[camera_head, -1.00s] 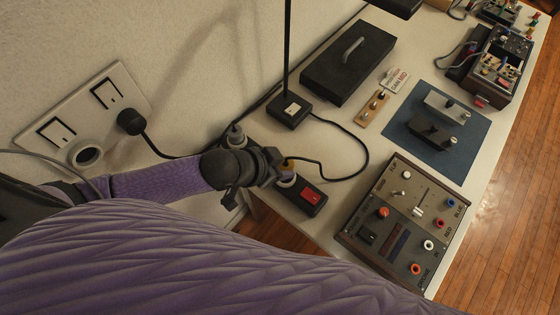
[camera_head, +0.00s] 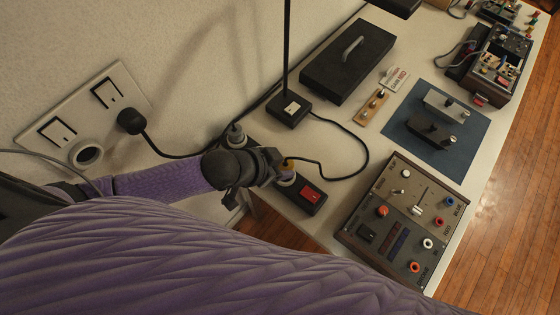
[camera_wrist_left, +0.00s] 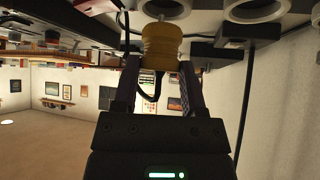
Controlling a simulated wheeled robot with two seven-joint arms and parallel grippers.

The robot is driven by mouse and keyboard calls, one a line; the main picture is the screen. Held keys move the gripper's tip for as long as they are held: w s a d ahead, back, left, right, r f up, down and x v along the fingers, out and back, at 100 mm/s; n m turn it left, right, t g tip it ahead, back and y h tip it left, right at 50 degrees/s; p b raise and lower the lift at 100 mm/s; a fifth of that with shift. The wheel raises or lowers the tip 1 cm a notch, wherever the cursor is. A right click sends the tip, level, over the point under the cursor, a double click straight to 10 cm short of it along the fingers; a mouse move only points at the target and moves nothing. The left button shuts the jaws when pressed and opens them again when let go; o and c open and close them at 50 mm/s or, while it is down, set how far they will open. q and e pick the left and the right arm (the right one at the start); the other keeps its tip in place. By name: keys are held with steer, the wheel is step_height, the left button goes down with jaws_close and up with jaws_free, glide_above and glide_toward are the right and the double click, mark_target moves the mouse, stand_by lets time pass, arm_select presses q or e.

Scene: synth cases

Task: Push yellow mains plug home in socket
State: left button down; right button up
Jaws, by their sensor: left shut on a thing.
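The yellow mains plug (camera_wrist_left: 161,46) is between the fingers of my left gripper (camera_wrist_left: 160,64) in the left wrist view. In the head view only a small yellow part (camera_head: 289,163) shows beside my left gripper (camera_head: 278,164), which is shut on it. The black power strip (camera_head: 312,204) has a red switch and round grey sockets. One grey socket (camera_head: 286,178) lies right at the plug, and a grey socket ring (camera_wrist_left: 166,8) shows beyond the plug's end in the wrist view. I cannot tell how deep the plug sits. My right gripper is not in view.
A wall plate (camera_head: 84,107) holds a black plug (camera_head: 130,121) with a cord. A lamp base (camera_head: 289,110) and its looping cable stand close to the strip. A control box (camera_head: 405,215) is to the right, with a blue mat (camera_head: 452,158) behind it.

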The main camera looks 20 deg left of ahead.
arm_select(q)
steer(key=shift+f+b, duration=0.55)
steer(key=shift+f, duration=0.35)
steer(key=shift+c, duration=0.3)
jaws_free()
steer(key=p+v, duration=0.4)
steer(key=v, duration=0.6)
